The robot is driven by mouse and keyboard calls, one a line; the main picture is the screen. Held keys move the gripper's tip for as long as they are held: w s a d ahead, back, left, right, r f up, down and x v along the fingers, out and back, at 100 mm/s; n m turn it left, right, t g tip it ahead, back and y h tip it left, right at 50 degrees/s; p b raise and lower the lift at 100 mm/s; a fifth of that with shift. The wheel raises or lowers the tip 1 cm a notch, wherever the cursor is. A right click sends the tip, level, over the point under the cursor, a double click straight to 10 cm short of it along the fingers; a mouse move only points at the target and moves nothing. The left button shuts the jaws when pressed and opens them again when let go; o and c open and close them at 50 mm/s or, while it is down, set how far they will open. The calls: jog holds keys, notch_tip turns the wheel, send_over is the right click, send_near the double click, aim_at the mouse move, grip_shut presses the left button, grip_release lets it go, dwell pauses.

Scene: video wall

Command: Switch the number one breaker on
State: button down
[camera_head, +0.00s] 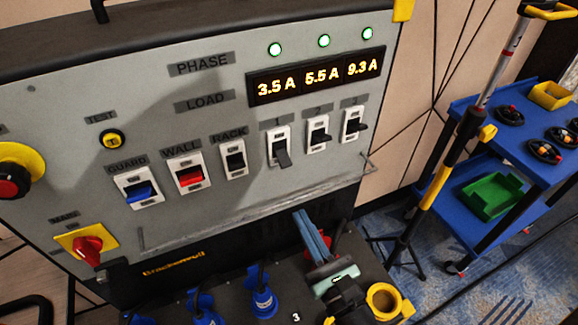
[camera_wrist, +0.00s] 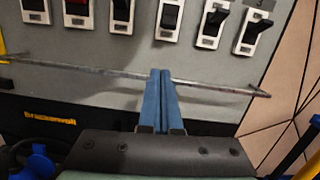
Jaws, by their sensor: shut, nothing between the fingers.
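The number one breaker (camera_head: 279,146) is a white-framed switch with a dark lever, under the label 1 on the grey panel. Its lever (camera_head: 283,158) points down, unlike the levers of breakers 2 (camera_head: 318,134) and 3 (camera_head: 353,124), which stick out higher. It also shows in the wrist view (camera_wrist: 169,20), above my fingertips. My gripper (camera_head: 301,213) has blue fingers pressed together with nothing between them. The fingertips (camera_wrist: 161,72) are below the breaker row, near the grey rail, apart from the lever.
A thin grey rail (camera_wrist: 100,69) runs across the panel below the switches. GUARD (camera_head: 138,189), WALL (camera_head: 189,175) and RACK (camera_head: 234,160) switches are left of breaker 1. Three green lamps and a display reading 3.5, 5.5 and 9.3 A are above. A blue cart (camera_head: 470,215) stands right.

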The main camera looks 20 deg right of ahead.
aim_at(283, 159)
jog(key=shift+s+d+f+m, duration=0.25)
jog(key=shift+d+f+m, duration=0.1)
jog(key=shift+m, duration=0.25)
jog(key=shift+a, duration=0.1)
jog(key=w, duration=0.3)
jog(key=w+r+p, duration=0.1)
jog(key=w, duration=0.5)
jog(key=shift+w+a+r, duration=0.1)
jog(key=shift+a+r, duration=0.05)
jog(key=shift+r, duration=0.2)
jog(key=shift+s+r+p, duration=0.3)
jog(key=shift+r+p, duration=0.5)
jog(key=shift+r, duration=0.05)
jog(key=shift+s+r+p, duration=0.3)
jog(key=shift+r+p, duration=0.5)
jog(key=shift+r, duration=0.05)
jog(key=shift+r+p, duration=0.15)
jog(key=shift+p, duration=0.25)
